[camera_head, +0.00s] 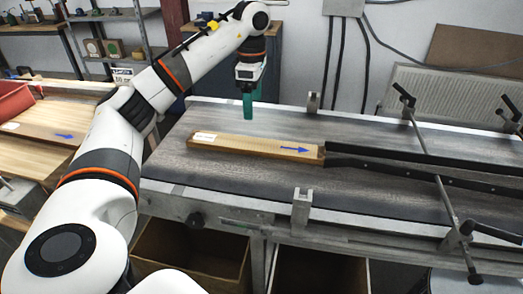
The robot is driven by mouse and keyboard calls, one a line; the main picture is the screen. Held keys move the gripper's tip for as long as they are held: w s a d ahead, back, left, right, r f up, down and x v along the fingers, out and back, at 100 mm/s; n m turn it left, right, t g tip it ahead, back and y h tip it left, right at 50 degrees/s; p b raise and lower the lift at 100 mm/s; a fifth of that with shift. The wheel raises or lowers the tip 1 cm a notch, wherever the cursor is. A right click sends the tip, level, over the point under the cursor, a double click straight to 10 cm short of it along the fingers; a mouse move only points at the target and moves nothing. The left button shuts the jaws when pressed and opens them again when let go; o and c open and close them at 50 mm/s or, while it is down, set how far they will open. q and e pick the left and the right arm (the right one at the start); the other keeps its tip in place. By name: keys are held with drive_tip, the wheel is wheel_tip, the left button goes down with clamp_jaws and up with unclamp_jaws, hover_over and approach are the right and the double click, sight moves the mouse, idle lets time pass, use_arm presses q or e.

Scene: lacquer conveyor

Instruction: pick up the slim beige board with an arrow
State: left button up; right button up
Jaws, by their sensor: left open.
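The slim beige board (255,147) lies flat on the grey conveyor (180,165). It has a blue arrow pointing right near its right end and a white label near its left end. Its right end meets the start of the black guide rails. My left gripper (247,108), with teal fingers, points down above the far side of the board, apart from it. The fingers overlap in this view, and nothing shows between them. My right gripper is not in view.
Black guide rails (420,163) run along the conveyor's right part, with a metal crossbar (440,185) over them. Metal brackets (302,208) stand on the conveyor edges. A wooden table (40,155) with boards and a red bin (14,99) stands left. Cardboard boxes sit below.

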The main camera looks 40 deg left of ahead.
sight(257, 144)
use_arm(q)
drive_tip(key=f, duration=0.5)
drive_tip(key=w+f, duration=0.1)
drive_tip(key=f, duration=0.1)
drive_tip(key=shift+f+b, duration=0.2)
drive_tip(key=shift+b, duration=0.1)
drive_tip(key=shift+w+f, duration=0.1)
drive_tip(key=shift+f, duration=0.5)
wheel_tip(257, 144, down, 5)
drive_tip(key=shift+d+f+p, duration=0.1)
drive_tip(key=shift+d+p, duration=0.05)
drive_tip(key=shift+p, duration=0.15)
drive_tip(key=shift+c, duration=0.2)
drive_tip(key=c, duration=1.3)
drive_tip(key=shift+o, duration=0.2)
